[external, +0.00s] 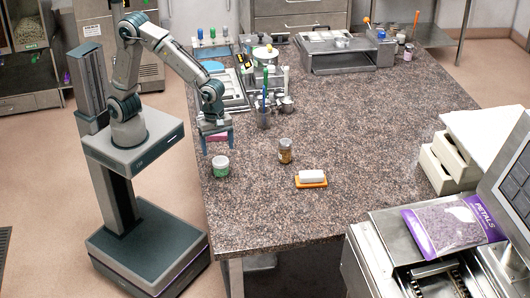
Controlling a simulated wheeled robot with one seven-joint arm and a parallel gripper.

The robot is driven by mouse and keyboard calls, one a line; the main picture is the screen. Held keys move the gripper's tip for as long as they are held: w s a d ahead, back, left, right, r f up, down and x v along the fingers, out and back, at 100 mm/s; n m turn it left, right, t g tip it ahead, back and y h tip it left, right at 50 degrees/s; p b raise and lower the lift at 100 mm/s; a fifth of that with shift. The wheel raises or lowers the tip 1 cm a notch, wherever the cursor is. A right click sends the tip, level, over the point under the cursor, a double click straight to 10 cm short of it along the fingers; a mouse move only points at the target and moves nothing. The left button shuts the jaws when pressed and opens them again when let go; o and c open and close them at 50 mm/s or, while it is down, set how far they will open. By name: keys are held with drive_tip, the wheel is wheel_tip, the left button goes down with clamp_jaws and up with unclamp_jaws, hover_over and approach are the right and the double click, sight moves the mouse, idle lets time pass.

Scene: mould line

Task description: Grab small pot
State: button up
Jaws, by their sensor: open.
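A small pot (221,167), white on top with a green band, stands upright on the speckled countertop (300,215) near its left edge. My gripper (218,149) points down above and slightly behind the pot, with its two fingers apart. The fingertips look clear of the pot, though the exact gap cannot be told. A pink item (218,137) shows between the fingers; whether it lies on the counter behind them is unclear.
A small brown jar (285,151) and a white block on an orange tray (311,179) stand to the right. A cup of pens (263,117) and a tool tray (228,91) are behind. A purple petals bag (453,226) lies front right.

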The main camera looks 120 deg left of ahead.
sight(220, 160)
drive_tip(key=shift+w+d+f+p, duration=0.1)
drive_tip(key=shift+w+f+p, duration=0.1)
drive_tip(key=shift+f, duration=1.2)
drive_tip(key=shift+w+f+p, duration=0.15)
drive_tip(key=shift+w+f, duration=0.05)
drive_tip(key=shift+f, duration=1.25)
drive_tip(key=shift+w+d+f+p, duration=0.1)
drive_tip(key=shift+w+f+p, duration=0.1)
drive_tip(key=shift+f, duration=1.2)
drive_tip(key=c, duration=1.1)
